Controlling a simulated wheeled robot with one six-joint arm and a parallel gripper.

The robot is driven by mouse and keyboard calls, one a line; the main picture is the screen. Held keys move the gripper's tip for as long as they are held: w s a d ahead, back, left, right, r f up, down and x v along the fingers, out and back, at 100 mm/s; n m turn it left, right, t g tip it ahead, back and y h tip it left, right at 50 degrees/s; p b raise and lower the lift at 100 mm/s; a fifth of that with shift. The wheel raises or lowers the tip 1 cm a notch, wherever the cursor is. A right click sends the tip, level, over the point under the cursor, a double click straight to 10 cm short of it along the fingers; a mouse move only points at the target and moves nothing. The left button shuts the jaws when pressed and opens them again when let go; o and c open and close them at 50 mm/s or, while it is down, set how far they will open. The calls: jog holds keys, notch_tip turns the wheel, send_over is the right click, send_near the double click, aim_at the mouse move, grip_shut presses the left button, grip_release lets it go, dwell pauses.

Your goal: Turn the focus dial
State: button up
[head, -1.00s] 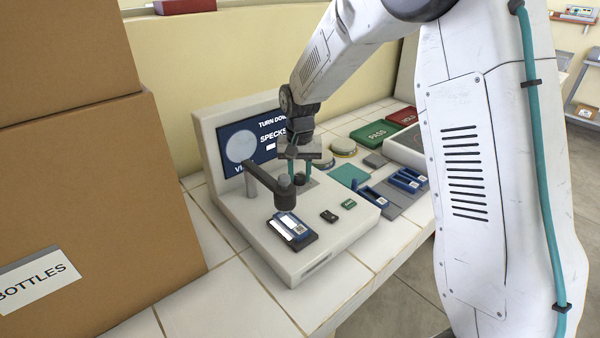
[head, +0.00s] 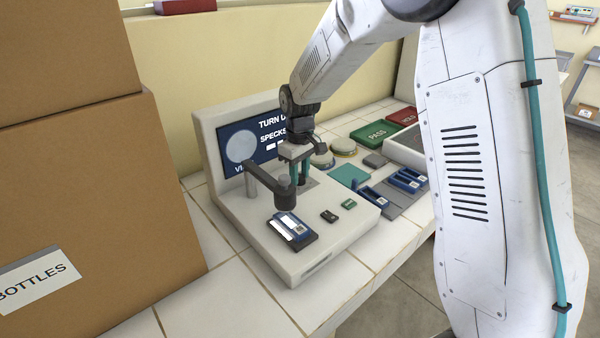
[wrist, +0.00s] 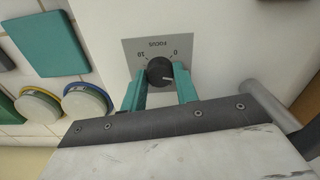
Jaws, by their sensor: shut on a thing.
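The focus dial (wrist: 159,71) is a dark round knob with a light pointer line, on a grey plate marked FOCUS (wrist: 132,48) with 0 and 10. My gripper (wrist: 160,90) has its two teal fingers on either side of the dial, shut on it. In the head view my gripper (head: 302,175) points down onto the machine's deck, and the dial is mostly hidden behind the fingers and the dark arm of the viewer. The viewer's screen (head: 240,147) shows a round pale image and partly hidden text that includes TURN and SPECKS.
A slide holder (head: 291,232) lies under the viewer's dark arm (head: 286,194). Two small buttons, dark (head: 329,216) and green (head: 349,204), are on the deck. Blue racks (head: 407,181), round tins, a green PASS tray (head: 374,134) and a red HOLD tray stand to the right. Cardboard boxes (head: 90,190) block the left.

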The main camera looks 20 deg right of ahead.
aim_at(300, 176)
jog(key=shift+n, duration=0.5)
jog(key=shift+r, duration=0.1)
jog(key=o, duration=1)
jog(key=shift+c, duration=0.2)
notch_tip(300, 176, up, 8)
jog(key=shift+f, duration=0.15)
